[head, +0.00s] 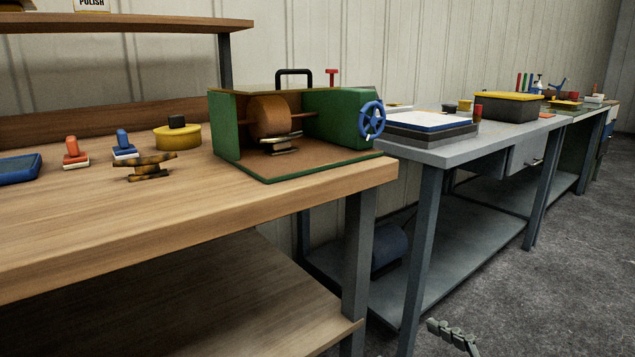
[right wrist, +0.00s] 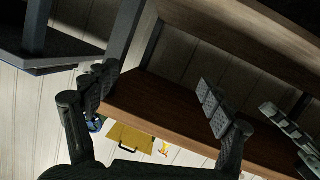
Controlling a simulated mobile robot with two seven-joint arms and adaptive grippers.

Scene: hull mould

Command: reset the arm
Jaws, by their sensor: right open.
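The task's own things are my arms. My right gripper (right wrist: 155,82) is open in the right wrist view, its two dark fingers wide apart with nothing between them. A grey jointed finger (head: 455,334) shows at the bottom edge of the head view, right of the middle, over the floor beside the benches. I cannot tell which arm it belongs to. Another light grey jointed piece (right wrist: 288,128) shows at the right edge of the right wrist view. It looks like a gripper finger, perhaps of my left gripper, and its opening is hidden.
A wooden bench (head: 70,245) carries a green open box (head: 228,130) with a blue handwheel (head: 371,121), brushes, a yellow tin (head: 178,138) and a dark-and-gold piece (head: 148,167). A grey bench (head: 450,153) stands behind. The floor (head: 560,270) at right is clear.

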